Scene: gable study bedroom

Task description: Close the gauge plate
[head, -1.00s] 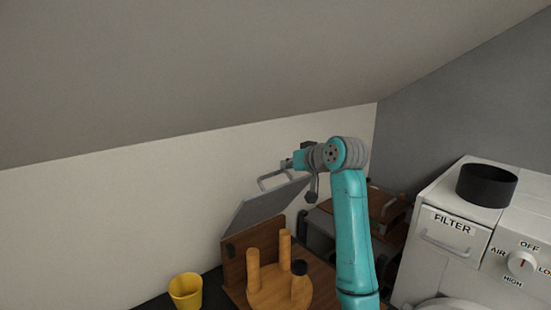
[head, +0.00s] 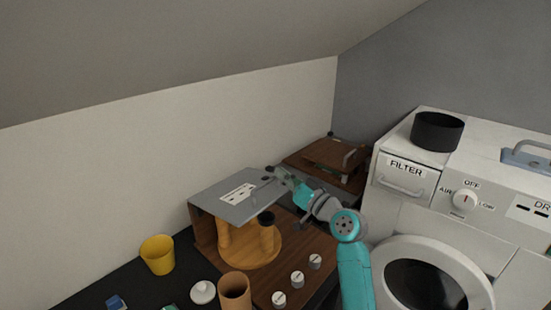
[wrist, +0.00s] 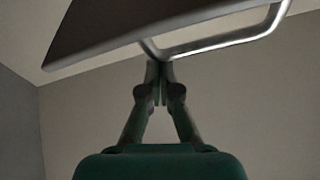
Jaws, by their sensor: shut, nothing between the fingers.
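The gauge plate (head: 225,203) is a flat grey plate with a white marked label, hinged on a wooden unit (head: 311,246). In the head view it is nearly level but raised, with wooden pegs (head: 224,233) and a round wooden base visible under it. My gripper (head: 272,173) is at the plate's right end, by its handle. In the wrist view the plate's underside (wrist: 130,25) and pale loop handle (wrist: 225,42) are above my gripper (wrist: 158,72). The fingertips are together and empty, close to the plate's edge; I cannot tell whether they touch.
A yellow cup (head: 157,255), a white lidded knob (head: 203,292) and a brown cup (head: 235,290) stand on the dark counter at left and front. A white dryer (head: 415,215) with a black pot (head: 437,131) stands at right. A brown wooden box (head: 325,160) is behind.

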